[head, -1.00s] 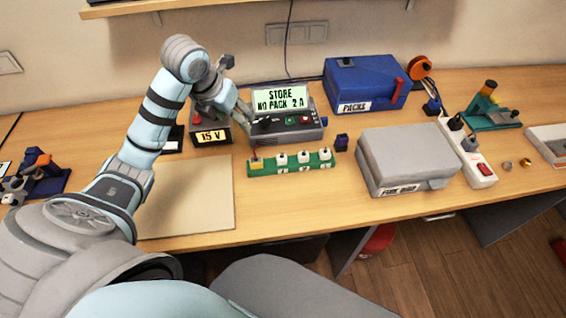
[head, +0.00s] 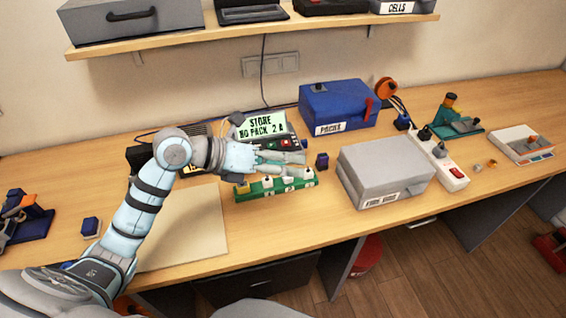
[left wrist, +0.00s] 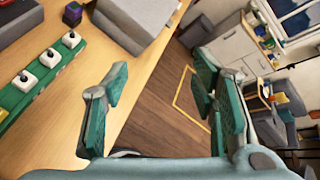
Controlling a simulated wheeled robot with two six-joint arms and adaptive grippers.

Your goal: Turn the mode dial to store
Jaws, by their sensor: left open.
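The charger (head: 296,134) stands at the back of the bench. Its lit display (head: 262,125) reads STORE, NO PACK 2 A. The mode dial cannot be made out; my left gripper and wrist cover part of the charger's front. My left gripper (head: 305,165) is open and empty, its fingers pointing right, over or just in front of the charger's lower front and near the green strip. In the left wrist view the gripper's two fingers (left wrist: 160,78) are spread, with only bench edge and floor between them. My right gripper is not in view.
A green strip (head: 276,188) with white switches lies in front of the charger, with a small dark block (head: 322,160) beside it. A grey case (head: 385,168), blue packs box (head: 338,107) and power strip (head: 450,168) stand to the right. A pale mat (head: 185,235) lies at left.

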